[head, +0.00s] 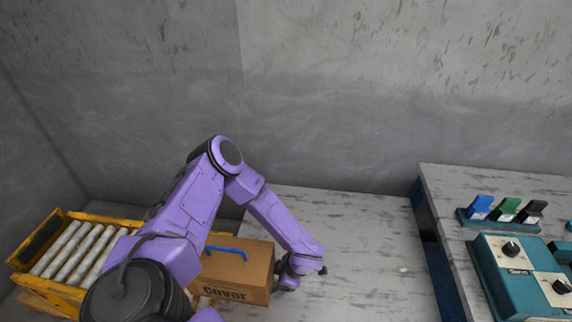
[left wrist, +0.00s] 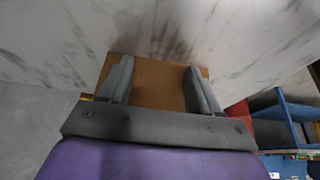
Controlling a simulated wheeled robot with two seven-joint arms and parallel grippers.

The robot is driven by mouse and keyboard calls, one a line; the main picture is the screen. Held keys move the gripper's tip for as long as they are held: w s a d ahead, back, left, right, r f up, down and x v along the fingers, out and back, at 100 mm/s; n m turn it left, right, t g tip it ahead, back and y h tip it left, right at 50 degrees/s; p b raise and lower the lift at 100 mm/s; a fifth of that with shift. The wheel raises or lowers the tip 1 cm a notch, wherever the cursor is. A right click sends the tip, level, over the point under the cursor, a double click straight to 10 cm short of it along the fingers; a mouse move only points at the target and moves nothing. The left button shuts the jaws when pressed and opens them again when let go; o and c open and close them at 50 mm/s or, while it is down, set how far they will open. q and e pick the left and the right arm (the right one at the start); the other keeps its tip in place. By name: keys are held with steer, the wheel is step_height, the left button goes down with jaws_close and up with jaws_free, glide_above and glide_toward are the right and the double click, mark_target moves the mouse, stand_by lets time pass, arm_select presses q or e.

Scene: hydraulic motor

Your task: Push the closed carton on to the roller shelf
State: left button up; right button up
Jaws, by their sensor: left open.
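The roller shelf (head: 75,250), a yellow frame with pale rollers, is at the left, partly hidden by my purple left arm. My left gripper (head: 287,283) is at the carton's right side. In the left wrist view the open fingers (left wrist: 160,85) point at the carton's brown side (left wrist: 158,84), which shows between them; contact cannot be told. My right gripper is not in view.
The table (head: 365,250) is clear right of the carton. A second bench (head: 450,185) at the right holds a teal control box (head: 520,275) and several coloured switches or connectors (head: 507,209). A grey wall stands behind. Blue shelving (left wrist: 290,118) shows in the left wrist view.

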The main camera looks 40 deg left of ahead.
arm_select(q)
steer(key=shift+s+a+p, duration=0.25)
steer(key=shift+s+a, duration=0.2)
steer(key=shift+a, duration=0.3)
steer(key=shift+s+a+p, duration=0.3)
steer(key=shift+s+a, duration=0.15)
steer(key=shift+a, duration=0.25)
steer(key=shift+s+a+p, duration=0.25)
steer(key=shift+s+a, duration=0.2)
steer(key=shift+a, duration=0.3)
steer(key=shift+s+a, duration=0.3)
steer(key=shift+a, duration=0.1)
steer(key=shift+s+a+p, duration=0.3)
steer(key=shift+s+a, duration=0.15)
steer(key=shift+a, duration=0.3)
steer(key=shift+s+a+p, duration=0.35)
steer(key=shift+s+a, duration=0.05)
steer(key=shift+a, duration=0.4)
steer(key=shift+s+a+p, duration=0.3)
steer(key=shift+s+a, duration=0.15)
steer(key=shift+a, duration=0.3)
steer(key=shift+s+a+p, duration=0.15)
steer(key=shift+s+a, duration=0.2)
steer(key=shift+a, duration=0.25)
steer(key=shift+s+a+p, duration=0.15)
steer(key=shift+s+a, duration=0.15)
steer(key=shift+a, duration=0.25)
